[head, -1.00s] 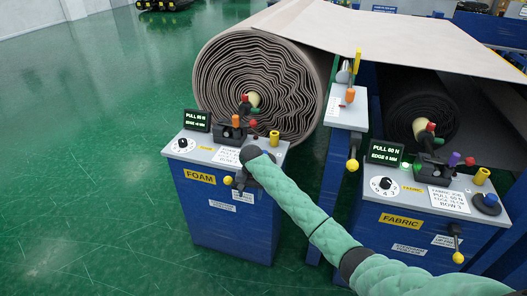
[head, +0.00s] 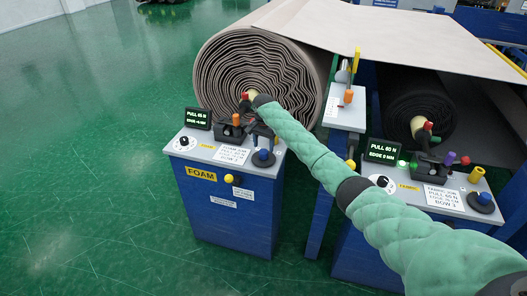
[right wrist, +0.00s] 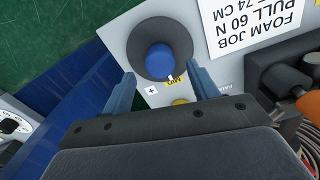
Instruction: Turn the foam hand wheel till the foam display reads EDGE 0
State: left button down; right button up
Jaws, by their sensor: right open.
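The foam console (head: 235,205) stands left of centre in the head view. Its foam display (head: 198,118) shows a PULL line and an EDGE line, with the EDGE figure too small to read surely. The foam hand wheel, a black disc with a blue knob (head: 263,157), sits at the right of the console top. It also shows near the top of the right wrist view (right wrist: 160,58). My right gripper (right wrist: 162,82) is open and empty, its fingers pointing at the wheel from either side, apparently short of the blue knob. My left gripper is not in view.
A white job card (head: 232,154), a black dial (head: 183,142) and a black lever block (head: 232,131) share the console top. A yellow knob (head: 229,179) sits on its front. The fabric console (head: 420,235) with a similar wheel stands right. Foam roll (head: 255,75) is behind. Left floor is clear.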

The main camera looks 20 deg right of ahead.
aim_at(263, 151)
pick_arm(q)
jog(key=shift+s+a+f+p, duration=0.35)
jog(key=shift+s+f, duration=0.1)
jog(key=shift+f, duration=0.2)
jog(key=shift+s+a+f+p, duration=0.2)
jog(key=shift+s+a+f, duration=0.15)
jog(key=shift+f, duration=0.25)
pick_arm(e)
jog(key=shift+f, duration=2.35)
jog(key=c, duration=1)
